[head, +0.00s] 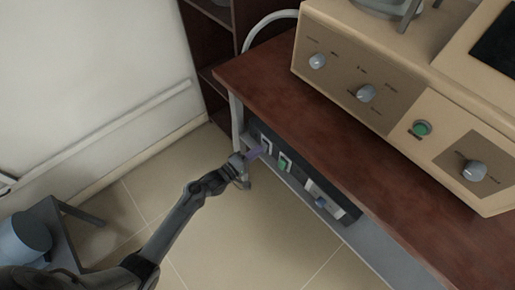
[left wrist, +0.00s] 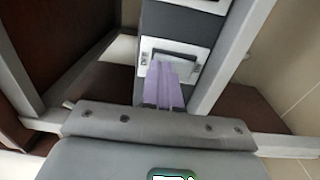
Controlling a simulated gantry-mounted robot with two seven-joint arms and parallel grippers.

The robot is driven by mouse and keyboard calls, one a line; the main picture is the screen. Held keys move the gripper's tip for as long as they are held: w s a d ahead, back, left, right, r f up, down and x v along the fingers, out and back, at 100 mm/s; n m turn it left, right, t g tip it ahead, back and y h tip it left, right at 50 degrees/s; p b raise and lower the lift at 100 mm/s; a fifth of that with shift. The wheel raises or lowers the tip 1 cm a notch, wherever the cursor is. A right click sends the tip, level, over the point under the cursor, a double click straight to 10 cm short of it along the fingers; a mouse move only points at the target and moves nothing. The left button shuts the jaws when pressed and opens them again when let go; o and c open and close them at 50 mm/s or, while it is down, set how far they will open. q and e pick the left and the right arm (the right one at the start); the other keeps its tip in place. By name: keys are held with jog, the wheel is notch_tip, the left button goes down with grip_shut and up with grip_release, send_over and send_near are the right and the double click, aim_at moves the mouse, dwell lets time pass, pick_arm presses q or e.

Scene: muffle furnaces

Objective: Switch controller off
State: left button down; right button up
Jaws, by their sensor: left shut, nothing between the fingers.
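The controller (head: 297,175) is a dark panel on the lower frame under the brown table top. It carries several white-framed fittings, a green switch (head: 283,164) and a blue knob (head: 321,202). My left gripper (head: 257,152) is at the panel's left end, its purple fingers shut and empty. In the left wrist view the fingers (left wrist: 163,86) are together in front of a white-framed grey fitting (left wrist: 172,57) and hide its lower part. I cannot tell whether they touch it. My right gripper is in neither view.
The brown table top (head: 262,82) overhangs the panel and bears a beige furnace (head: 357,62) with grey knobs and a green button. A dark shelf (head: 205,60) stands behind. A grey stand with a blue-grey round object (head: 22,237) is at lower left. The tiled floor between is clear.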

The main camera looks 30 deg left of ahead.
pick_arm(q)
jog(key=r+p+v, duration=0.1)
jog(key=p+v, duration=0.4)
jog(key=v, duration=0.7)
jog(key=shift+s+a+r, duration=0.25)
jog(key=shift+s+r, duration=0.1)
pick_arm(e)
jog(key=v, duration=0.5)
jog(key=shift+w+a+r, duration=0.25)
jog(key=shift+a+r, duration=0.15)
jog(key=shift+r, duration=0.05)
pick_arm(q)
jog(key=shift+s, duration=0.15)
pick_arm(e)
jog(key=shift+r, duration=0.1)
